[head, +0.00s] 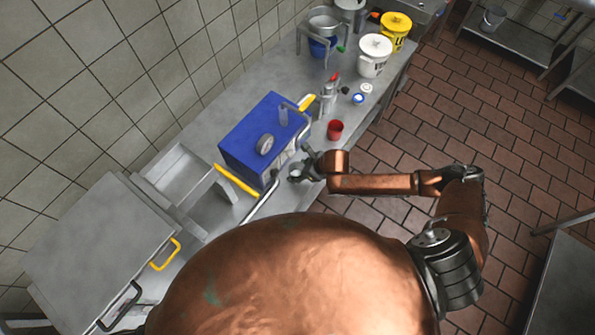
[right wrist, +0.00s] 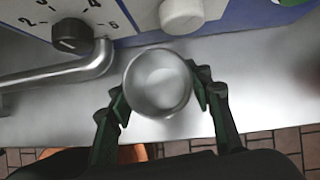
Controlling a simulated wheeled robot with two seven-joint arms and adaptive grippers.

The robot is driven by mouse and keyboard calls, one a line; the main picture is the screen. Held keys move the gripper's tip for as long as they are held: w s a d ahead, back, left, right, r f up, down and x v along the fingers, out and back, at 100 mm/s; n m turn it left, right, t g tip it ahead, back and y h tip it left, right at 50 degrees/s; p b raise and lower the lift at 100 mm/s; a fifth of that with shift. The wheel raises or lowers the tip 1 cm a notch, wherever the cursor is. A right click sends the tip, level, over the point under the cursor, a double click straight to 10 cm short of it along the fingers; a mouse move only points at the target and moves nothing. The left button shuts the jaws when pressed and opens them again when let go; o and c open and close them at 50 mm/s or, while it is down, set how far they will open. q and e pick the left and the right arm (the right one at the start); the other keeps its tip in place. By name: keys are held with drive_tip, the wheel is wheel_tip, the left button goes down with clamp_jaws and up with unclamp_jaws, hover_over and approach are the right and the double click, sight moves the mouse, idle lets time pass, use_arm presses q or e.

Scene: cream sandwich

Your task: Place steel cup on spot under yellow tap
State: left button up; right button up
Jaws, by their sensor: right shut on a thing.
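My right gripper (head: 308,168) is shut around a round steel cup (head: 296,176), with the arm reaching in from the right. In the right wrist view the cup (right wrist: 158,82) sits between both dark-green fingers (right wrist: 160,98), its open mouth towards the camera and its inside looking empty. The cup is in front of a blue machine (head: 245,135), over the front strip of the steel counter; I cannot tell whether it touches the counter. Yellow parts show at the machine's right end (head: 307,103) and front left (head: 237,182); I cannot tell which is the yellow tap. My left gripper is not in view.
A bent steel pipe (right wrist: 70,74) and a black knob (right wrist: 70,33) are close to the cup's left. A red cup (head: 335,130) stands right of the machine. Farther back are a white bucket (head: 374,58) and a yellow bucket (head: 395,30). The counter's front edge is near.

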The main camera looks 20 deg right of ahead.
drive_tip(key=o, duration=1.2)
drive_tip(key=shift+c, duration=0.2)
drive_tip(key=p+v, duration=0.1)
drive_tip(key=v, duration=1.1)
